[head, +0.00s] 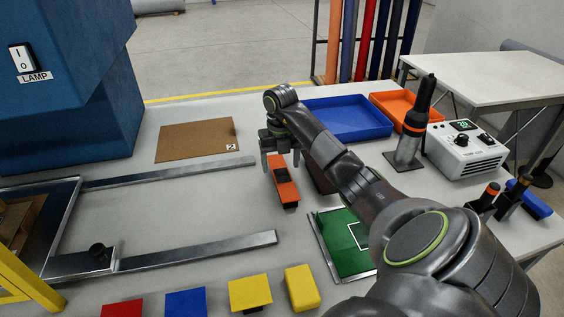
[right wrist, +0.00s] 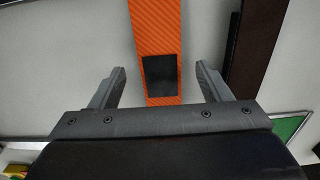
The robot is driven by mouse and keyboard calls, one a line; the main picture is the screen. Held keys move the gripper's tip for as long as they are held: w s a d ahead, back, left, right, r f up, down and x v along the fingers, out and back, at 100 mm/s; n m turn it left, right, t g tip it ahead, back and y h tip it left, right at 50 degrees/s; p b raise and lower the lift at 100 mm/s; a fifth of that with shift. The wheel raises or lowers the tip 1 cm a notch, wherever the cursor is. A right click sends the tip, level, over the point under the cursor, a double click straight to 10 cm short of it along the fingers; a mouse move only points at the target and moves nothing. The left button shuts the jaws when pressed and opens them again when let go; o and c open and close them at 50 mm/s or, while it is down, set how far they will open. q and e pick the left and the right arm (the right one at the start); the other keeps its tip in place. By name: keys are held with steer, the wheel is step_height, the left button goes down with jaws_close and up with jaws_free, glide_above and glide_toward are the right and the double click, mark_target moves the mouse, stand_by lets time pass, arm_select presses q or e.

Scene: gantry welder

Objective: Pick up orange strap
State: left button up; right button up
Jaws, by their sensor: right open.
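The orange strap (head: 286,190) lies on the light table, below my right gripper (head: 271,163). It is a flat ribbed orange piece with a black patch. In the right wrist view the strap (right wrist: 157,40) runs between the two open fingers of my right gripper (right wrist: 160,82), with clear space on both sides. The black patch sits close to the gripper's palm. The fingers do not touch the strap in that view. My left gripper does not show.
A blue tray (head: 349,119) and an orange tray (head: 400,104) stand behind. A green board (head: 343,243) lies near my right arm. Metal rails (head: 195,251) cross the table on the left. Red, blue and yellow blocks (head: 302,287) line the front edge. A brown sheet (head: 197,139) lies at the back.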

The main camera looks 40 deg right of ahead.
steer(key=shift+f, duration=0.65)
steer(key=shift+c, duration=0.3)
steer(key=c, duration=1)
steer(key=shift+r, duration=0.1)
